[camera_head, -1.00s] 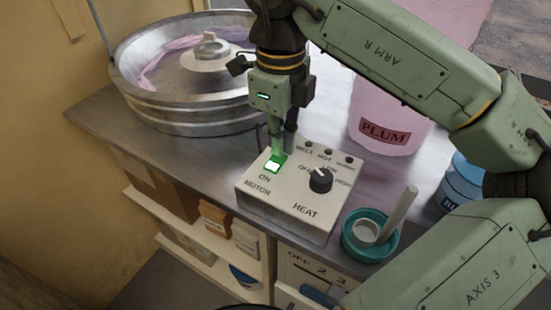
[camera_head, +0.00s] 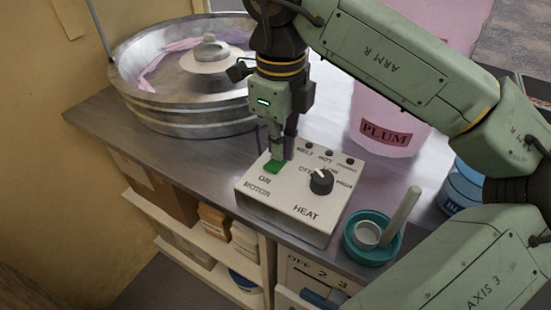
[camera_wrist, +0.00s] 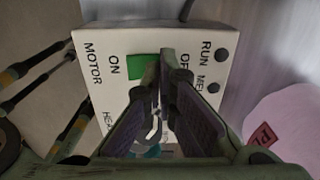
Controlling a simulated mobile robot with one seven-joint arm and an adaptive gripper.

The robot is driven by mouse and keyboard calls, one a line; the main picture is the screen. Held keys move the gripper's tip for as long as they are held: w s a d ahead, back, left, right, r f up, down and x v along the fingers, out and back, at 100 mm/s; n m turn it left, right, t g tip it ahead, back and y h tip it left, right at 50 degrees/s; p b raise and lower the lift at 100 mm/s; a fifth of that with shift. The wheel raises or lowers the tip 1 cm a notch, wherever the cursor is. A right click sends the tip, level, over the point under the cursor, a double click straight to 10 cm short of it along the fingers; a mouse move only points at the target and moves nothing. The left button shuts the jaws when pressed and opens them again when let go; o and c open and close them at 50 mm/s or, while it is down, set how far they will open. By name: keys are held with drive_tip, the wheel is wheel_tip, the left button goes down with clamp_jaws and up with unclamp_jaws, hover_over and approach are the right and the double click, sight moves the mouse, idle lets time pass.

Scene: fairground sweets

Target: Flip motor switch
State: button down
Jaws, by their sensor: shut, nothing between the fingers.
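The motor switch (camera_head: 272,168) is a small green rocker on the white control box (camera_head: 322,222), just above the words ON and MOTOR. Its face is plain green and does not glow. In the wrist view the switch (camera_wrist: 143,67) shows as a green rectangle left of the fingertips. My gripper (camera_head: 281,157) is shut and empty and points down at the far right edge of the switch. The fingertips (camera_wrist: 168,55) overlap the switch's right edge in the wrist view; I cannot tell whether they touch it.
The black heat knob (camera_head: 321,181) is right of the switch, below several small dark lamps. A metal pan (camera_head: 190,118) with a spinner head (camera_head: 208,54) stands behind left.

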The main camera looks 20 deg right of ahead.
drive_tip(key=shift+r+p, duration=2.1)
drive_tip(key=shift+r, duration=1.35)
